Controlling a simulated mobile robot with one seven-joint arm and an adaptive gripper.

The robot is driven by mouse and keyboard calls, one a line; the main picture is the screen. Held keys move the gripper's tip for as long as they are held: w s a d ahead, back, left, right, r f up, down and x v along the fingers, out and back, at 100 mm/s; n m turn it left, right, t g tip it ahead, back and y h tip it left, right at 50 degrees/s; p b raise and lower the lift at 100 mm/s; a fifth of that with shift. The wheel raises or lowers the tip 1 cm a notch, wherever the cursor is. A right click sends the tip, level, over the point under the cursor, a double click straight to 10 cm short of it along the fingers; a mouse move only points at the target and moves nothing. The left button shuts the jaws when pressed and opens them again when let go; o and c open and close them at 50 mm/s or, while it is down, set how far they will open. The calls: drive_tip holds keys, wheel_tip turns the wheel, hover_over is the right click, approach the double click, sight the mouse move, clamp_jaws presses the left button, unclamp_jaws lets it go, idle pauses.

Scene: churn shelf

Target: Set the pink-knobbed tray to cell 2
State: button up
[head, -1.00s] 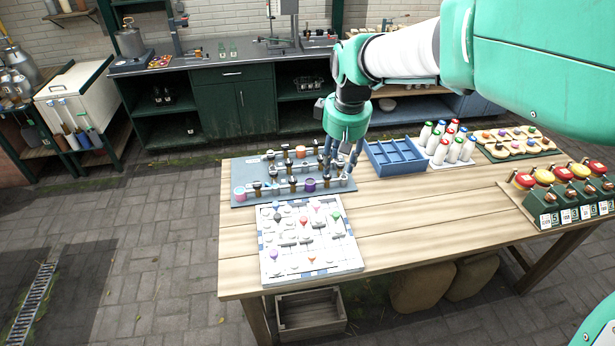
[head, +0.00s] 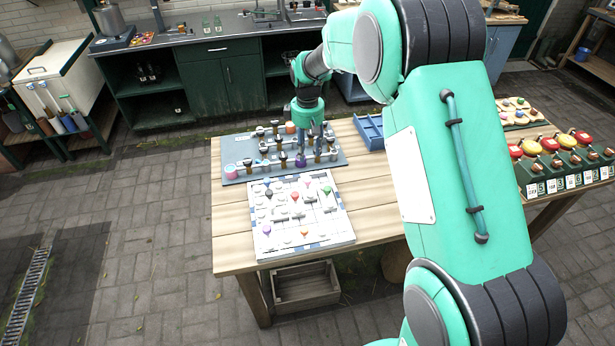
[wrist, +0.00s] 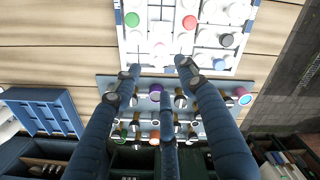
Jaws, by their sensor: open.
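A white board (head: 340,232) with small white pieces and coloured knobs lies at the front of the wooden table. A pale pink knob (head: 307,181) shows near its back edge, close to a red one; I cannot tell which piece is the tray or read any cell numbers. Behind it a blue-grey board (head: 335,160) carries several dark-and-brass knobs on rails, with a purple knob (head: 300,160) and a pink cap (head: 230,171) at its left end. My gripper (head: 320,150) is open over this board's right part; in the wrist view its fingers (wrist: 157,82) are apart and empty.
A blue divided tray (head: 370,130) stands right of the blue-grey board; it also shows in the wrist view (wrist: 45,110). Green boxes with red and yellow knobs (head: 575,165) sit at the table's right. My arm hides the table's middle.

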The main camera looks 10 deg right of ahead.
sight(308, 179)
drive_tip(key=shift+f, duration=0.1)
idle(0.3)
wheel_tip(308, 179, down, 14)
drive_tip(key=shift+r+b, duration=0.2)
drive_tip(key=shift+b, duration=0.7)
clamp_jaws()
